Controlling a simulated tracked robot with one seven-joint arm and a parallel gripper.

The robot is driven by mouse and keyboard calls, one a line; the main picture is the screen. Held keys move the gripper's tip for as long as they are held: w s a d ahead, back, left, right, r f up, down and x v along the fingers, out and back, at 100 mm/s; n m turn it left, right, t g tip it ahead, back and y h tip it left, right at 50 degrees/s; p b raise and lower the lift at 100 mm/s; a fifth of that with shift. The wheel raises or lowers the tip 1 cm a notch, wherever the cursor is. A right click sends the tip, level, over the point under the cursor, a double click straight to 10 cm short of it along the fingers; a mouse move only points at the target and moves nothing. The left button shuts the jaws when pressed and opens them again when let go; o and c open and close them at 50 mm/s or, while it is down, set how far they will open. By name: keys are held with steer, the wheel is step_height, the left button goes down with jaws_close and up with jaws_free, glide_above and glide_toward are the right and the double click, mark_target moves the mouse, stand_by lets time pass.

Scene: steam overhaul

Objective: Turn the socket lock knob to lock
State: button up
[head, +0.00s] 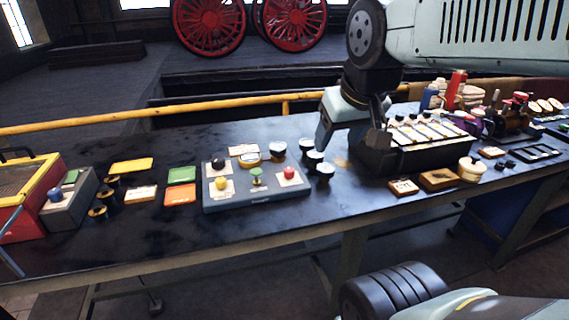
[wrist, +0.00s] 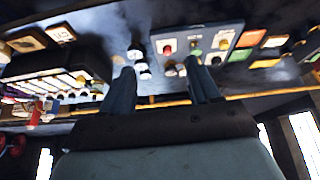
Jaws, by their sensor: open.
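My gripper (head: 352,142) hangs above the bench in the head view, near the left end of the black box (head: 440,160). In the wrist view my gripper (wrist: 158,70) has its two fingers apart, with nothing between them. A grey-blue control panel (head: 244,200) lies to its left in the head view. I cannot tell which one is the socket lock knob; the labels are too small to read.
Several white-topped round pieces (head: 325,170) stand between the panel and the black box. Green (head: 181,174) and orange (head: 180,194) trays lie left of the panel. A red and yellow toolbox (head: 25,205) is at far left. The bench front is mostly clear. A yellow rail (head: 200,117) runs behind.

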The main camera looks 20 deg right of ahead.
steer(key=w+a+f+n+g, duration=0.1)
steer(key=w+f+n+g, duration=0.15)
steer(key=w+n, duration=0.75)
steer(key=n+g, duration=0.2)
steer(key=g, duration=0.1)
glide_above(290, 169)
step_height(290, 169, down, 8)
steer(key=f, duration=0.1)
step_height(290, 169, down, 13)
steer(key=shift+s, duration=0.1)
steer(key=shift+c, duration=0.2)
